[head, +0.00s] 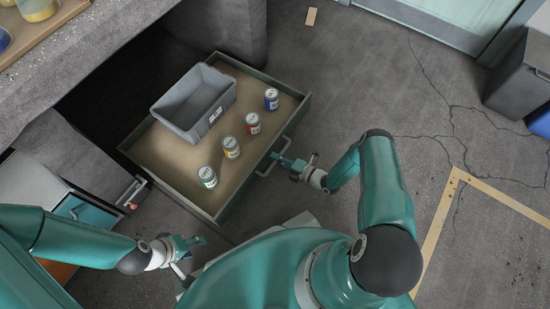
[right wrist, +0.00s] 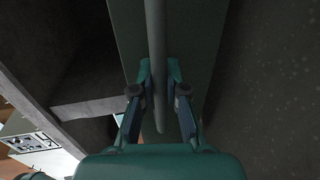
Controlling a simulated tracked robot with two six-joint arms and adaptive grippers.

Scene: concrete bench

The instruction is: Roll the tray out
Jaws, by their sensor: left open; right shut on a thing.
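The tray (head: 172,155) is a wide drawer-like tray with a tan floor and dark green walls, standing out from under the concrete bench. It holds a grey bin (head: 195,100) and a row of several cans, among them a blue can (head: 271,99) and a red can (head: 253,123). Its grey bar handle (head: 284,146) is on the front wall. My right gripper (head: 280,160) is at the handle; in the right wrist view the handle bar (right wrist: 155,60) runs between its fingers (right wrist: 160,90), shut on it. My left gripper (head: 190,243) is open and empty, low, in front of the tray's near corner.
The concrete bench (head: 85,45) overhangs at upper left. A white cabinet with a teal drawer (head: 80,207) stands at left. The cracked floor (head: 400,90) to the right is clear up to a dark bin (head: 518,80). A yellow floor line (head: 440,225) runs at right.

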